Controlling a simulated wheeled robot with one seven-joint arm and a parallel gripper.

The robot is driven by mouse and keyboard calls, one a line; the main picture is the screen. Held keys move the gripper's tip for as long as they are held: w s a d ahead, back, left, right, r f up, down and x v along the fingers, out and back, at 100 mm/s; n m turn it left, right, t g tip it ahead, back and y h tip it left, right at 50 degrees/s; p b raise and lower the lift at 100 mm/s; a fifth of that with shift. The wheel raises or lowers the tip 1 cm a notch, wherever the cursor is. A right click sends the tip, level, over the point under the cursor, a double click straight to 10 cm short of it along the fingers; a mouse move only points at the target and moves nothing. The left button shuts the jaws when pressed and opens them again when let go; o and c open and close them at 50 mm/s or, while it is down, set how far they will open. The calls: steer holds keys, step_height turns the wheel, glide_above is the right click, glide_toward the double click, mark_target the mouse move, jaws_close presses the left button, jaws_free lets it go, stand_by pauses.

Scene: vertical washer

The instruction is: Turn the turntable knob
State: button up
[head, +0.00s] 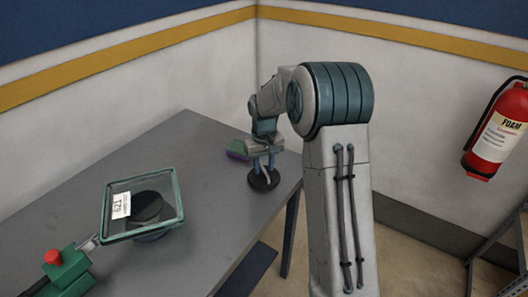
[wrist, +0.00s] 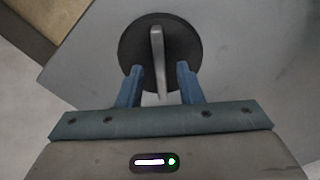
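A dark round disc (wrist: 135,40) with a pale grey upright bar (wrist: 157,42) across it lies under my gripper in the wrist view; this looks like the turntable knob. In the head view the disc (head: 264,181) is at the table's far right corner. My gripper (wrist: 160,68) is open, its blue fingers on either side of the bar's near end. Gaps show between the bar and both fingers. In the head view my gripper (head: 264,163) points down over the disc and partly hides the bar.
A green-framed clear panel (head: 178,186) with a white label stands on the grey table (head: 213,200), over a dark round part. A green box with a red button (head: 53,257) is at lower left. A purple and green item (head: 237,150) lies behind my gripper. A fire extinguisher (head: 500,128) hangs at right.

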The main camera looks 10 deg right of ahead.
mark_target(264, 169)
step_height(264, 169, up, 13)
steer(key=shift+r+b, duration=0.15)
steer(key=shift+b, duration=0.25)
stand_by(0.9)
